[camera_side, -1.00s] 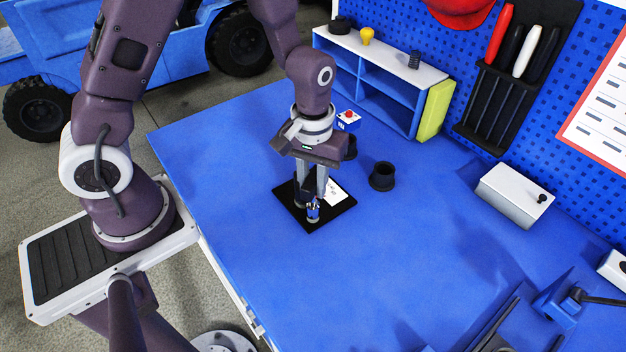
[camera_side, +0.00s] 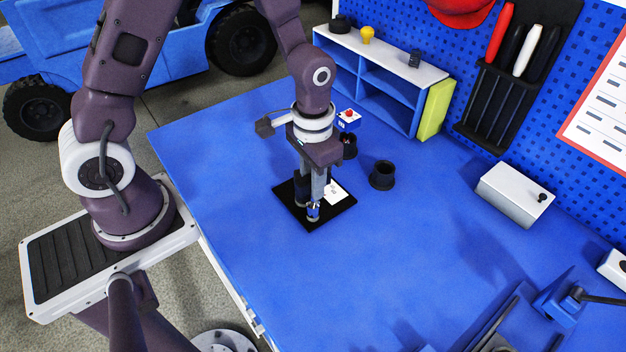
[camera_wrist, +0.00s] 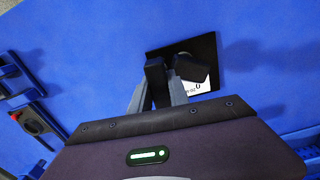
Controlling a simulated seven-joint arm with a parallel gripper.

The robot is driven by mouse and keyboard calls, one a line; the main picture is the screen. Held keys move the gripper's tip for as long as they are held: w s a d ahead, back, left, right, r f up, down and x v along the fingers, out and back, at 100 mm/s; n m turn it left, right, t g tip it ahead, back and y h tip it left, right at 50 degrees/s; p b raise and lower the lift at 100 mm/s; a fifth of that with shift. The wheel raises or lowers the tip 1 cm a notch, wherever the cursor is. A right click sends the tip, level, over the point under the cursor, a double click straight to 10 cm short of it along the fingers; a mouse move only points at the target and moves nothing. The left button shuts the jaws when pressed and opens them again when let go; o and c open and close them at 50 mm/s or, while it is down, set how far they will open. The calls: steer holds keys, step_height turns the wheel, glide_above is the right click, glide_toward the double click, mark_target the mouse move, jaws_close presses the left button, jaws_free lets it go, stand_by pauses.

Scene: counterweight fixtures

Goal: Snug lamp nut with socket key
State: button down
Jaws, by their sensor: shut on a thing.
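My gripper (camera_side: 316,200) points down over a black plate (camera_side: 290,209) on the blue bench. Its fingers are closed around a small blue and silver piece (camera_side: 313,212), which looks like the socket key; its lower end is at or just above the plate. The fingers hide most of it, and I cannot make out the lamp nut. In the wrist view the two dark fingertips (camera_wrist: 174,72) cover part of the plate (camera_wrist: 208,46), and the held piece is hidden.
A white printed card (camera_side: 335,192) lies on the plate. A blue shelf (camera_side: 385,85) and a grey box (camera_side: 514,195) are farther off.

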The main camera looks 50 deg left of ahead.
steer(key=m, duration=0.3)
steer(key=shift+r, duration=2)
steer(key=shift+r, duration=1.5)
steer(key=shift+w, duration=0.1)
